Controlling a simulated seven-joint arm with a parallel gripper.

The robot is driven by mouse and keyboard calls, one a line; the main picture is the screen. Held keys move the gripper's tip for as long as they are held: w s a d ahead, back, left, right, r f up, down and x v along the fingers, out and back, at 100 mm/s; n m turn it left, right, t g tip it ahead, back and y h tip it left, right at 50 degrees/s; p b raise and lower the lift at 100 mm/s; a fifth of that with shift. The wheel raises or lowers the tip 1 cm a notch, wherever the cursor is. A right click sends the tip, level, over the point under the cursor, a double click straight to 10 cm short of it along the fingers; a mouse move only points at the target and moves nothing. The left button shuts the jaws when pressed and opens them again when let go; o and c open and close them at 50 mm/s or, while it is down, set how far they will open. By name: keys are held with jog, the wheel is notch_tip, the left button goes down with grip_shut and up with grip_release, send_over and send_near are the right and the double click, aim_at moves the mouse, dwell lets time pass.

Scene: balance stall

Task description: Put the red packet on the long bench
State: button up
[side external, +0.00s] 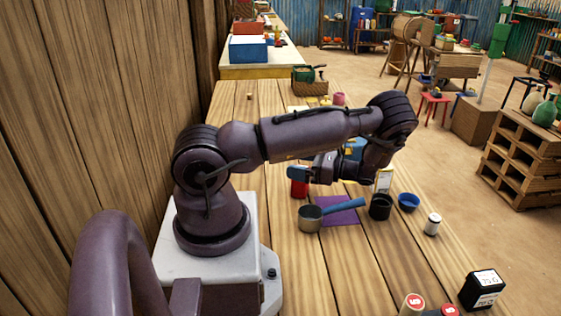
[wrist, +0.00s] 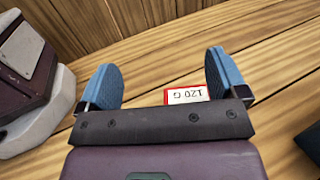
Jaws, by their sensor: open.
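The red packet (side external: 299,188) stands on the wooden bench top (side external: 285,250), just below the blue fingers of my gripper (side external: 306,171) in the side view. In the wrist view the packet (wrist: 186,95) shows a white label reading 120 G. Most of it is hidden there behind the dark gripper body. My gripper (wrist: 163,75) is open, its two blue fingers spread wide with only bench planks between their tips. The packet appears nearer the right finger in the wrist view. I cannot tell whether a finger touches it.
A saucepan (side external: 311,219) with a blue handle and a purple mat (side external: 345,216) lie close to the packet. A black cup (side external: 380,208), blue bowl (side external: 409,202) and white-lidded jar (side external: 432,224) stand to the right. A black 75 G block (side external: 482,291) is nearer the camera.

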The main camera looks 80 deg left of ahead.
jog(key=s+d+r, duration=0.6)
jog(key=d+r, duration=0.1)
jog(key=d, duration=0.2)
jog(key=shift+s+d, duration=0.2)
jog(key=shift+d, duration=0.1)
